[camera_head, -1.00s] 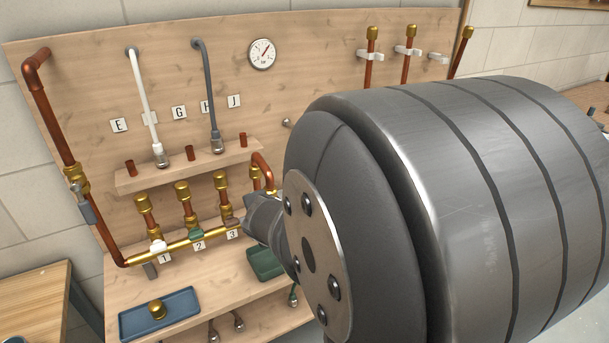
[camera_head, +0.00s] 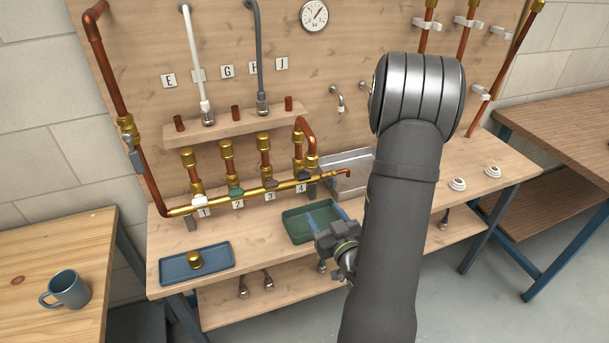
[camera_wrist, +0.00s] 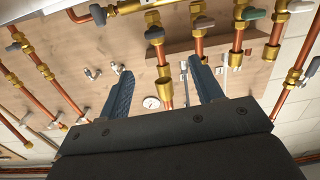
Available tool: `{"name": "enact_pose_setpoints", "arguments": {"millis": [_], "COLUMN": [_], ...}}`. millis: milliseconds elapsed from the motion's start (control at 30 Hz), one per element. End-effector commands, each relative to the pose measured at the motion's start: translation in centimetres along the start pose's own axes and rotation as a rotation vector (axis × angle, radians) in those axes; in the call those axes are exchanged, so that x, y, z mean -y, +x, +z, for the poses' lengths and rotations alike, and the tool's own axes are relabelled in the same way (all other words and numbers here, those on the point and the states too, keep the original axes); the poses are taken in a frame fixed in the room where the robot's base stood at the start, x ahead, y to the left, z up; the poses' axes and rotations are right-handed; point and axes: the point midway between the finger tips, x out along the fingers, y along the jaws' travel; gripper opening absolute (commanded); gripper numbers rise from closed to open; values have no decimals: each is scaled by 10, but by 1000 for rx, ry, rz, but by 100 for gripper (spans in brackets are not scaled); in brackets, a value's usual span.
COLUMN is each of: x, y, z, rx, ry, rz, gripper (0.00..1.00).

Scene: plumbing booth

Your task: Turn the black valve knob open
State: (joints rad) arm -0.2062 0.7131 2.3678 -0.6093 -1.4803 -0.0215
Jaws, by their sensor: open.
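The black valve knob (camera_head: 304,176) sits on the brass manifold (camera_head: 250,192) above label 4, at the manifold's right end. The white (camera_head: 199,201), green (camera_head: 236,191) and brown (camera_head: 270,183) knobs sit along the manifold to the left of the black one.
The green tray (camera_head: 291,229) lies on the bench below the manifold. A blue tray (camera_head: 170,272) with a brass fitting (camera_head: 195,260) is at left. Copper risers stand close above the knobs. A metal box (camera_head: 347,160) stands behind the manifold's right end.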

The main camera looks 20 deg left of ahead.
Motion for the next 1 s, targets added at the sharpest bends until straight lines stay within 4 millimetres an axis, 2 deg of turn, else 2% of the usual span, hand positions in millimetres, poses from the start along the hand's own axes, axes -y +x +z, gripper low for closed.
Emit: {"name": "enact_pose_setpoints", "arguments": {"millis": [167, 333, 800, 1000], "x": [-7, -7, -9, -11], "y": [-4, 14, 115, 149], "z": [-1, -3, -7, -8], "rx": [-40, -43, -43, -40], "ry": [58, 58, 57, 57], "rz": [29, 27, 27, 28], "gripper": [60, 60, 60, 60]}}
